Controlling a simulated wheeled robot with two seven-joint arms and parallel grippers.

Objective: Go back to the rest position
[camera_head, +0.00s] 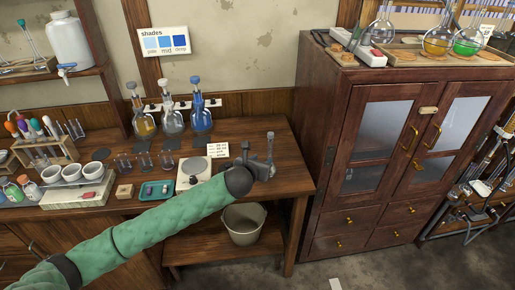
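My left arm, in a green sleeve, reaches in from the lower left across the front of the wooden bench (285,150). My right gripper does not show.
A tall wooden cabinet (345,120) with glass doors stands right of the bench, with round flasks (438,42) on top. A bucket (243,224) is below the bench. A test-tube rack (45,150) and white cups (72,173) fill the left. Floor at lower right is mostly clear.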

